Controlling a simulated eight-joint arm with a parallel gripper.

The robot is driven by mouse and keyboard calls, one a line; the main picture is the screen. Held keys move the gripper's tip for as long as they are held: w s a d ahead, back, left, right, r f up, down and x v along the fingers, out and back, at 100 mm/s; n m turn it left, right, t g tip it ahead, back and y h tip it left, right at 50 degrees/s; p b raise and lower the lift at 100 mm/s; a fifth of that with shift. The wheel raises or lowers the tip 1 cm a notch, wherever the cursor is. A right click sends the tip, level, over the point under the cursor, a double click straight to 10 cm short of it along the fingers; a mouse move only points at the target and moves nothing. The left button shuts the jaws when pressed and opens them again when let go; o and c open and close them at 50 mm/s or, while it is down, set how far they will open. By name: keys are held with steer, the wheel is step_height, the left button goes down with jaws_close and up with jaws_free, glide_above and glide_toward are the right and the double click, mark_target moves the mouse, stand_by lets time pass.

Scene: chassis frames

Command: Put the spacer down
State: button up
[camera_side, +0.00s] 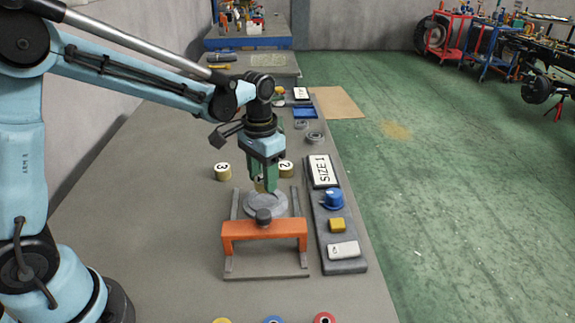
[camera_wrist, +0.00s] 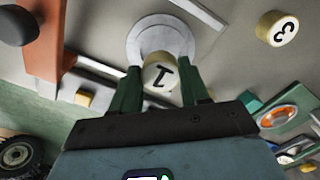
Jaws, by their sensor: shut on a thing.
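My gripper (camera_side: 262,189) is shut on a brass spacer marked 1, whose numbered face (camera_wrist: 164,74) shows between the green fingers in the wrist view. In the side view the fingers mostly hide this spacer. The spacer is at the round grey disc (camera_side: 281,207), which also shows in the wrist view (camera_wrist: 141,37); I cannot tell whether they touch. The disc lies between the rails of a fixture with an orange bridge (camera_side: 264,231). A spacer marked 3 (camera_side: 222,172) and a spacer marked 2 (camera_side: 286,168) stand on the bench behind the fixture.
A dark knob (camera_side: 264,216) tops the orange bridge, close in front of my gripper. To the right are a SIZE 1 sign (camera_side: 323,171) and a panel with a blue knob (camera_side: 333,198), yellow button (camera_side: 337,225) and white switch (camera_side: 343,249). The bench left of the fixture is clear.

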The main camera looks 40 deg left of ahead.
steer(key=shift+f, duration=1.95)
steer(key=shift+f, duration=0.15)
steer(key=o, duration=1.2)
steer(key=shift+o, duration=0.2)
